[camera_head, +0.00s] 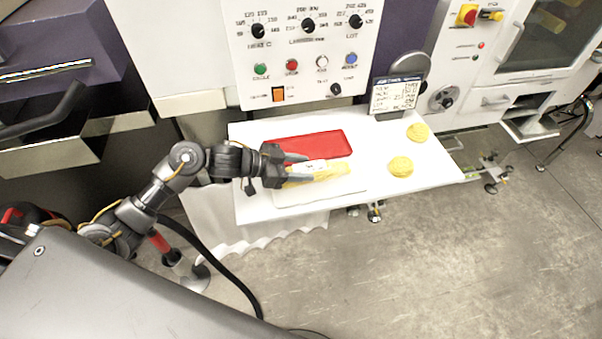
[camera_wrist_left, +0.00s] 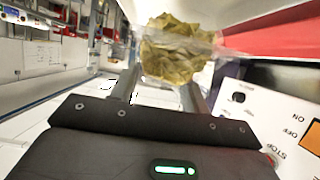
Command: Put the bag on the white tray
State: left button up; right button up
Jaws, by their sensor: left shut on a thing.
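My left gripper (camera_head: 300,169) is shut on the bag (camera_head: 330,170), a clear bag with yellow contents and a white label. The bag also shows in the left wrist view (camera_wrist_left: 176,52), between the two fingers (camera_wrist_left: 160,92). In the head view the bag lies over the white tray (camera_head: 350,187); I cannot tell whether it touches it. The gripper and bag hide part of the tray. My right gripper is not in view.
A red tray (camera_head: 325,144) lies just behind the bag on the white table (camera_head: 435,174). Two yellow pasta nests (camera_head: 400,166) (camera_head: 418,132) lie to the right. A small display sign (camera_head: 396,95) stands at the back edge, below a control panel (camera_head: 305,45).

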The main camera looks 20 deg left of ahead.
pick_arm(q)
notch_tip(320, 180, down, 2)
jog(key=shift+f+p, duration=0.15)
jog(key=shift+p, duration=0.35)
jog(key=shift+f, duration=0.35)
jog(key=shift+f, duration=0.1)
jog(key=o, duration=1.2)
jog(key=shift+c, duration=0.2)
jog(key=b+v, duration=0.2)
jog(key=v, duration=1)
jog(key=shift+b, duration=0.35)
